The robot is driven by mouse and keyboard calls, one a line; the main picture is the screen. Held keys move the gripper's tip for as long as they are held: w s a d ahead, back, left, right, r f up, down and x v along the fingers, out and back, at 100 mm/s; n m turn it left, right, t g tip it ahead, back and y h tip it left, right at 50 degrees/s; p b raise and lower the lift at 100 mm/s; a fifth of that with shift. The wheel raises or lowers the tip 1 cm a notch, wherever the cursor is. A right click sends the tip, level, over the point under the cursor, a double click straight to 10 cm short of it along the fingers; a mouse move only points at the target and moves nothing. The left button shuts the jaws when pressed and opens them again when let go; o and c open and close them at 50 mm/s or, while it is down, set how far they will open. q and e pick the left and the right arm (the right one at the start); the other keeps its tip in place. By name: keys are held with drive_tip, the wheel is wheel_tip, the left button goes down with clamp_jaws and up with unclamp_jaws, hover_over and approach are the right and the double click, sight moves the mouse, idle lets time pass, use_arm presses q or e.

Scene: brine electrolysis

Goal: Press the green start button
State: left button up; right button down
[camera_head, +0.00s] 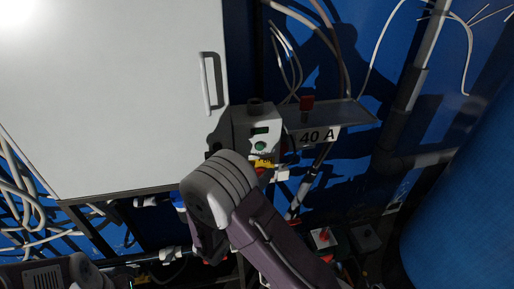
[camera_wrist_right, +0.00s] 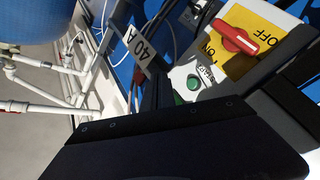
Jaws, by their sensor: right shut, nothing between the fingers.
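The green start button (camera_head: 260,146) is on the front of a light grey control box (camera_head: 242,122), below a small dark display. In the right wrist view the round green button (camera_wrist_right: 193,83) sits on a white panel with a START label. My right gripper (camera_wrist_right: 205,118) is shut and empty; its dark fingers fill the lower part of that view, with the button just beyond their edge and a visible gap at the picture's scale. In the head view my right wrist is just below and left of the box, and the fingertips are hidden.
A red rotary handle (camera_wrist_right: 238,40) on a yellow ON/OFF plate is beside the button. A "40 A" sign (camera_head: 317,137) hangs from a shelf to the right of the box. A large white cabinet (camera_head: 110,90) stands left. Cables and pipes surround the area.

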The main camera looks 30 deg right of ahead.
sight(260, 147)
drive_tip(key=shift+d, duration=0.1)
drive_tip(key=w+d+p, duration=0.1)
drive_tip(key=w+d, duration=0.1)
drive_tip(key=w, duration=0.6)
drive_tip(key=shift+w+p, duration=0.25)
drive_tip(key=shift+p, duration=0.15)
idle(1.7)
drive_tip(key=shift+w+d+b, duration=0.15)
drive_tip(key=shift+w+b, duration=0.2)
drive_tip(key=shift+b, duration=0.2)
